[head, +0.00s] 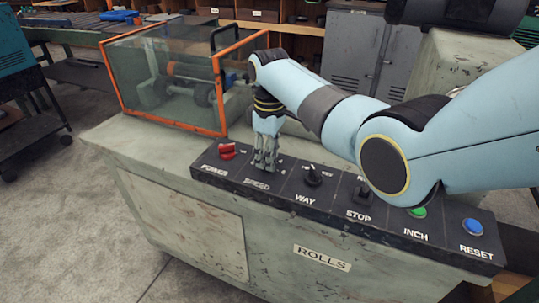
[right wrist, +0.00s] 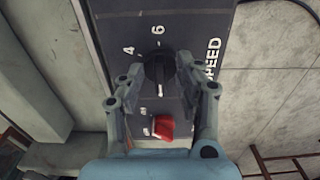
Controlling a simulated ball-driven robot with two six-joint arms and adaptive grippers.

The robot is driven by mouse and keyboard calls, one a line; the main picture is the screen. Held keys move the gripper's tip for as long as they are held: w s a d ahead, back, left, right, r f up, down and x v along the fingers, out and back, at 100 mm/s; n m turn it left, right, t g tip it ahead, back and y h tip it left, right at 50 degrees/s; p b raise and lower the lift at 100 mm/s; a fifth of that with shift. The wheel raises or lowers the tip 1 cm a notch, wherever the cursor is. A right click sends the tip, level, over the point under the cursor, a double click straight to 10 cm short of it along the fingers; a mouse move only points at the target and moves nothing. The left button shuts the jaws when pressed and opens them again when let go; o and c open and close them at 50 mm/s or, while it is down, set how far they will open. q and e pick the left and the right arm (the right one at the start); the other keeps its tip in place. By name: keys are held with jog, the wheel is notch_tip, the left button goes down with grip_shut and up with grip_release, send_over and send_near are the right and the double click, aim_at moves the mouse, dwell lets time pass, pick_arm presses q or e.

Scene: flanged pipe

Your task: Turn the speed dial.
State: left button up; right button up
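The black speed dial (right wrist: 158,72) shows in the right wrist view, with the marks 4 and 6 beside it and the word SPEED to its right. My right gripper (right wrist: 159,75) has one finger on each side of the dial, with the fingers spread. I cannot tell whether a fingertip touches it. In the head view my right gripper (head: 265,167) points down at the SPEED place on the dark control panel (head: 335,213) and hides the dial. My left gripper is not in view.
A red power switch (head: 227,151) sits left of the gripper; it also shows in the right wrist view (right wrist: 162,127). The WAY knob (head: 312,175), stop control (head: 362,195), green INCH button (head: 418,211) and blue RESET button (head: 473,227) lie to the right. An orange-framed clear guard (head: 165,75) stands behind.

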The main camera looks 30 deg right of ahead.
grip_shut()
jog(key=shift+r, duration=0.1)
dwell(0.3)
